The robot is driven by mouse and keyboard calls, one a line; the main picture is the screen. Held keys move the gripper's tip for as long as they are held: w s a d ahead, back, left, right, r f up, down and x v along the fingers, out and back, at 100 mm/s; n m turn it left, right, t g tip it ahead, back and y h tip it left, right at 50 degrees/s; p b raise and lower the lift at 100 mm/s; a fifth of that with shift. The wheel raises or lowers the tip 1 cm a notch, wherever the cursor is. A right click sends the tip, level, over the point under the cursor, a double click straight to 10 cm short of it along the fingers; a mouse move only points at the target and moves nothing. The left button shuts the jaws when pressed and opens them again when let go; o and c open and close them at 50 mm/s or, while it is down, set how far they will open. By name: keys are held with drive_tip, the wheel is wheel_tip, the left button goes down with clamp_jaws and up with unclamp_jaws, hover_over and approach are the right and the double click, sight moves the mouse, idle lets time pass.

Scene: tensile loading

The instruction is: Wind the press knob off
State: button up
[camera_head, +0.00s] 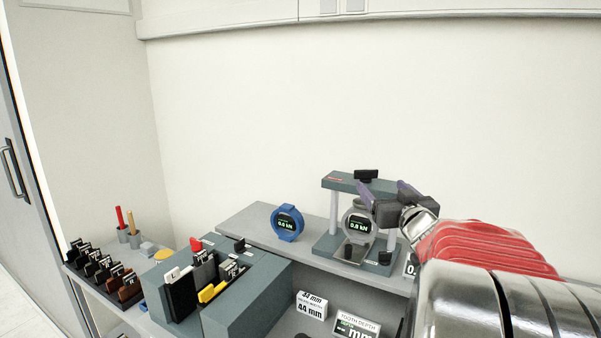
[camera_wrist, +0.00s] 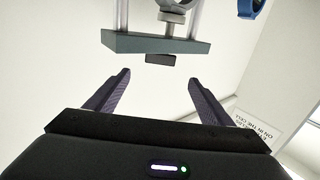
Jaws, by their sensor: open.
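The press (camera_head: 345,187) stands on the shelf, with a grey-green top plate on two light columns. Its black knob (camera_head: 366,175) sits on top of the plate. In the wrist view the press appears upside down, with the knob (camera_wrist: 160,58) below the plate (camera_wrist: 150,43). My gripper (camera_head: 384,187) is open in front of the press top, to the right. In the wrist view its two purple fingers (camera_wrist: 160,76) are spread wide, with the knob ahead, between their lines and apart from both. Nothing is held.
A round gauge reading 0.0 kN (camera_head: 358,224) is in the press, partly hidden by my gripper. A blue gauge (camera_head: 287,223) stands to the left on the shelf (camera_head: 255,215). A grey holder block (camera_head: 247,295) and black racks lie further left. The wall behind is bare.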

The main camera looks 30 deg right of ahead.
sight(367, 172)
drive_tip(key=x, duration=1.1)
drive_tip(key=shift+w, duration=0.1)
drive_tip(key=shift+c, duration=0.6)
drive_tip(key=c, duration=0.9)
